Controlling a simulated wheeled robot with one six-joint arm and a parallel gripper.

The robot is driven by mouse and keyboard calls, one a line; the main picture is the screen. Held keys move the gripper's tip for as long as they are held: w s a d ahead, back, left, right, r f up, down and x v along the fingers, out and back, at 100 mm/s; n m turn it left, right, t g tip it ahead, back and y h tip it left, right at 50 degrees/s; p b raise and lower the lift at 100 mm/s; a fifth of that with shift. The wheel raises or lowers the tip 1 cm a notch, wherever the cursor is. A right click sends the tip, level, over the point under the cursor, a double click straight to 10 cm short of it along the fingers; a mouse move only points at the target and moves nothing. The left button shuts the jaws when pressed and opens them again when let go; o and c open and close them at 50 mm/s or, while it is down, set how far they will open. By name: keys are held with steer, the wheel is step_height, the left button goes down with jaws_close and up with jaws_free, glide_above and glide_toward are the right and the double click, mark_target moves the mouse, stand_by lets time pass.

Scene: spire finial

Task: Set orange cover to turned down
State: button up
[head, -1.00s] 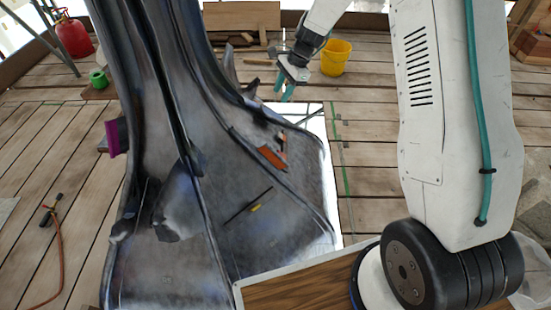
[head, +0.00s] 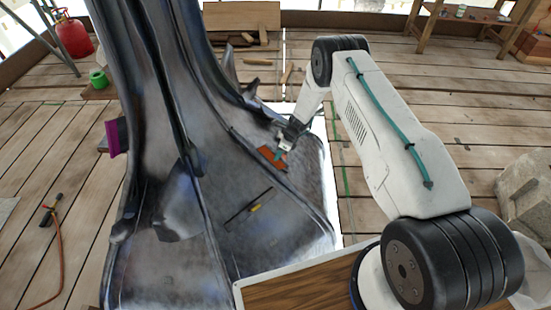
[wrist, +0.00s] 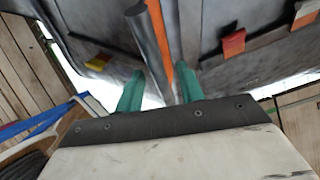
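The orange cover (head: 271,158) is on the right part of the dark, flared metal spire (head: 300,195), slanting along its surface in the head view. My gripper (head: 283,152) is at the cover's upper right side, its green fingertips overlapping the cover's edge in this view. In the wrist view, the green fingers of my gripper (wrist: 160,85) are spread apart. A narrow orange strip, seemingly the cover (wrist: 159,50), shows edge-on between them beside a dark rod (wrist: 149,50). Whether the fingers touch the cover I cannot tell.
A yellow-marked slot (head: 255,207) lies below the cover. A magenta piece (head: 112,138) sticks out on the spire's left.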

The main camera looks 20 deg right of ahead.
steer(key=shift+x, duration=1.95)
